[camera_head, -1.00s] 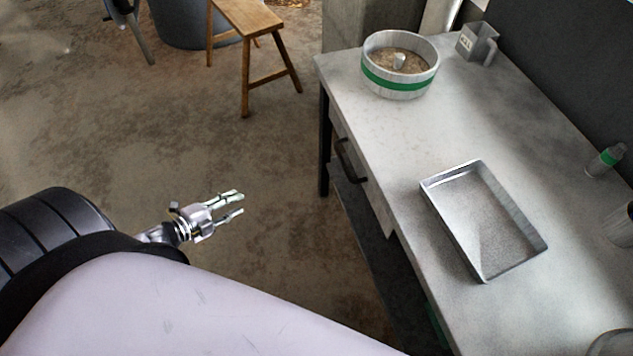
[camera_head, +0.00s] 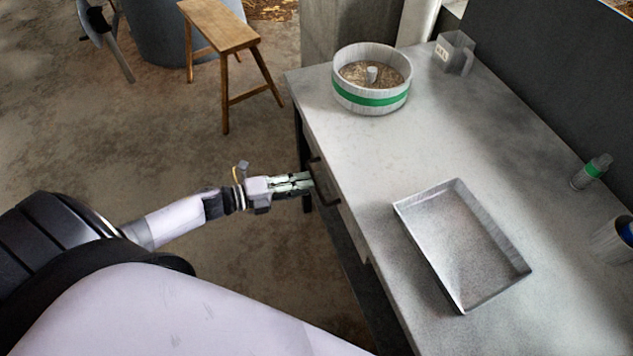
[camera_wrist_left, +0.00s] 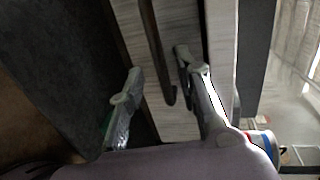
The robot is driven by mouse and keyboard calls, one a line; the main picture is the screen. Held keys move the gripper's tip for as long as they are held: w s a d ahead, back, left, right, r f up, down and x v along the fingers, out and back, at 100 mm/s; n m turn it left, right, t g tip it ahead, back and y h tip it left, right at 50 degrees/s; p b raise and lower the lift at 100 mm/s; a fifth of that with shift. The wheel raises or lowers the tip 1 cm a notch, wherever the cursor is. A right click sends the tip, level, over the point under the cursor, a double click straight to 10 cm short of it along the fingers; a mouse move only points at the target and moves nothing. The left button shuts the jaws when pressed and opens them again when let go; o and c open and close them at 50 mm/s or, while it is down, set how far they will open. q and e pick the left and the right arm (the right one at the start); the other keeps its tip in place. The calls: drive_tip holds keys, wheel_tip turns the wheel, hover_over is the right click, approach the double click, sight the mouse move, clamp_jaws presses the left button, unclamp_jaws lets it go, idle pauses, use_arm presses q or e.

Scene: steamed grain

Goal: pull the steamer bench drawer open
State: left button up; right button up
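The steamer bench (camera_head: 370,150) stands on the right in the head view. Its drawer front (camera_head: 351,228) is on the bench's left side and looks flush with it. The dark bar handle (camera_head: 322,182) sticks out from the drawer. My left gripper (camera_head: 304,182) is at the handle, fingertips pointing towards it. In the left wrist view the gripper (camera_wrist_left: 158,66) is open, with the dark handle (camera_wrist_left: 157,50) showing between its two fingers in front of the pale drawer front (camera_wrist_left: 182,122). I cannot tell whether a finger touches the handle. My right gripper is not in view.
On the bench top are a round steamer tub (camera_head: 372,80) with a green band, a metal tray (camera_head: 462,245), a grey square jug (camera_head: 454,54) and a small green-banded bottle (camera_head: 591,172). A wooden stool (camera_head: 222,32) stands at the back left.

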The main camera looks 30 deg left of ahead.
sight(316, 182)
use_arm(q)
drive_tip(key=shift+x, duration=2.35)
clamp_jaws()
